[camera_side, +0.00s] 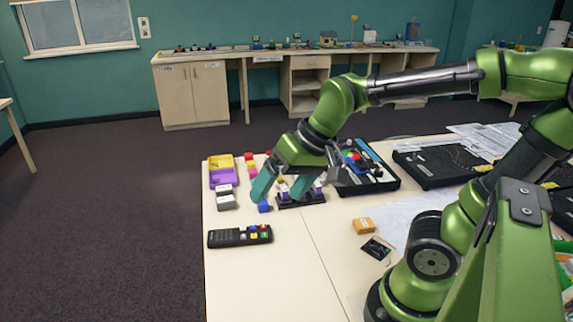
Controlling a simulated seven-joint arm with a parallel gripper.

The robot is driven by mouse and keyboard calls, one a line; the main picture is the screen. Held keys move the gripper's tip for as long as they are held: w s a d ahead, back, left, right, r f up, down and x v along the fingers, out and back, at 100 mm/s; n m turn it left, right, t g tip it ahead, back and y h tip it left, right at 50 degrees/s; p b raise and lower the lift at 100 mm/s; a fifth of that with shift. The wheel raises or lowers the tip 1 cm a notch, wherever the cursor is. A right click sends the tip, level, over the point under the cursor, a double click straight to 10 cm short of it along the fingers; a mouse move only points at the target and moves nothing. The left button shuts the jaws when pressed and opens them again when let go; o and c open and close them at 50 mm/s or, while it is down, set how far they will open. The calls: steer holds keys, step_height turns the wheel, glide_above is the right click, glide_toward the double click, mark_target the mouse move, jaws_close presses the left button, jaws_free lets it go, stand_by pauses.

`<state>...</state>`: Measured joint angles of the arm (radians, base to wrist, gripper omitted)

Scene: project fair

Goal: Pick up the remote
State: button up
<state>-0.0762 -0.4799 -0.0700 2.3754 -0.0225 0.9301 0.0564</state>
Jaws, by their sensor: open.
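The remote (239,236) is a dark, long control with several coloured buttons at its right end. It lies flat near the left edge of the pale table (265,284). My gripper (296,188) is open, with teal fingers, above the table behind and to the right of the remote. It is apart from the remote. A dark stand with purple and white parts (308,197) shows at or behind my fingers; I cannot tell if they touch.
Yellow and purple trays (222,179), small grey blocks (226,202) and a blue block (264,206) lie behind the remote. A black case (388,181) is at the back. An orange box (363,225) lies to the right. The table in front of the remote is clear.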

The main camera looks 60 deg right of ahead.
steer(key=w+d+f+m+g, duration=0.2)
steer(key=w+f+m+g, duration=0.1)
steer(key=w+m, duration=0.45)
steer(key=m+g+h, duration=0.2)
steer(key=m, duration=1.4)
glide_above(239, 234)
step_height(239, 234, down, 2)
step_height(239, 234, down, 17)
steer(key=shift+f, duration=0.1)
steer(key=shift+c, duration=0.3)
steer(key=c, duration=1.2)
steer(key=shift+r, duration=0.2)
